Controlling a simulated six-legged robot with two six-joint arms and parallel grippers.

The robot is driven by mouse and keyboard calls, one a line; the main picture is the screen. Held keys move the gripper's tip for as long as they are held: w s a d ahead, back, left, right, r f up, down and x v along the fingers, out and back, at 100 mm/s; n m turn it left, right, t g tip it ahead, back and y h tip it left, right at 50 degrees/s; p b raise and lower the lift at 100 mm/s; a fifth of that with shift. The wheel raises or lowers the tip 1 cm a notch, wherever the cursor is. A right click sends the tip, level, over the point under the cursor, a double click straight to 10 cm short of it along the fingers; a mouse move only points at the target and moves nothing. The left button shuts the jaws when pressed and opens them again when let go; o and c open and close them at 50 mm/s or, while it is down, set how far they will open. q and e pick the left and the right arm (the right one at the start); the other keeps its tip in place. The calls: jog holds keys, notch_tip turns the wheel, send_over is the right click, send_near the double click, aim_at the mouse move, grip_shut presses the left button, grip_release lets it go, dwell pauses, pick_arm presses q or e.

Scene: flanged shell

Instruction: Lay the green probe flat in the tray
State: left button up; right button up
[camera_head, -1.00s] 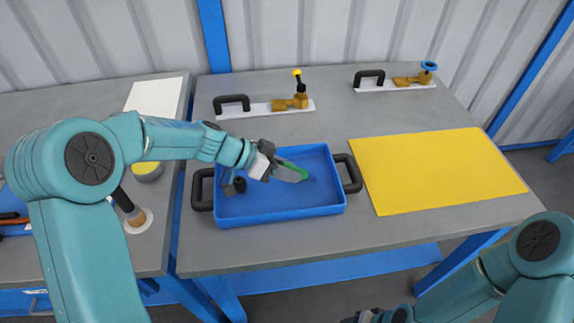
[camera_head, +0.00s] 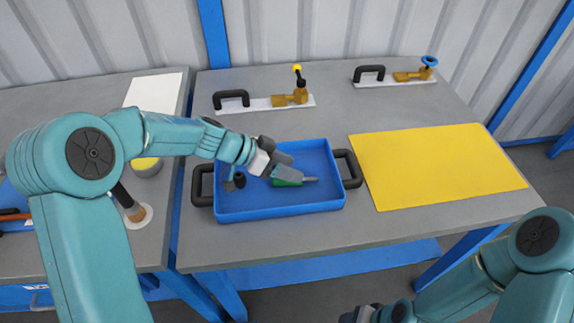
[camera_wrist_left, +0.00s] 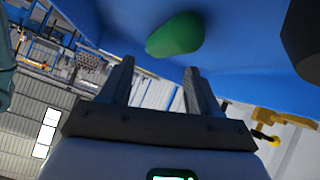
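The green probe (camera_head: 286,183) with a grey tip lies flat on the floor of the blue tray (camera_head: 225,206), its tip toward the right. My left gripper (camera_head: 284,164) is over the tray, just above the probe. In the left wrist view its two fingers (camera_wrist_left: 158,80) stand apart with nothing between them. The green probe (camera_wrist_left: 175,35) shows beyond the fingertips there, against the blue tray. My right gripper (camera_head: 361,313) is at the bottom edge of the head view, partly cut off, and its fingers cannot be made out.
A small black part (camera_head: 239,180) is at the tray's left. The tray has black handles (camera_head: 348,169) at its sides. A yellow mat (camera_head: 436,166) lies to the right. Two brass valves (camera_head: 291,98) on white plates stand behind. The grey bench front is clear.

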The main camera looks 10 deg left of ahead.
pick_arm(q)
jog(key=b+v, duration=0.1)
jog(key=v, duration=1.4)
jog(key=shift+s+a+r, duration=0.25)
jog(key=shift+a+r, duration=0.2)
jog(key=shift+a, duration=0.05)
